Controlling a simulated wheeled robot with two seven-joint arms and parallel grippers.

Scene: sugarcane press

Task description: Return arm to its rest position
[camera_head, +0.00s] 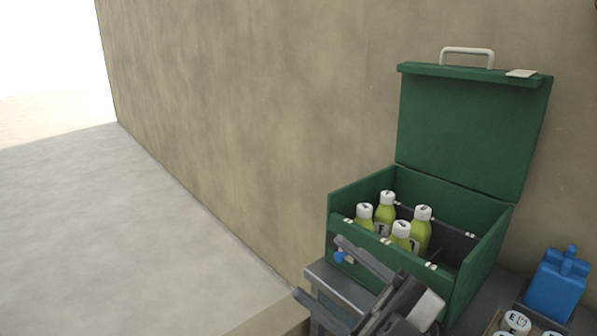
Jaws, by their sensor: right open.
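My right gripper (318,267) is at the lower middle of the head view, in front of the green box (485,262). Its two fingers are spread and nothing is between them. The box stands with its lid (470,130) raised. Several bottles with yellow-green content and white caps stand upright inside, among them a front bottle (401,236) and a rear bottle (386,212). The gripper covers part of the box's lower front. My left gripper is not in view.
The box stands on a grey table (345,287). A blue object (556,285) is at the lower right, beside a tray with white-capped bottles (517,322), cut off by the frame. A beige wall (250,110) runs behind. The grey floor at left is clear.

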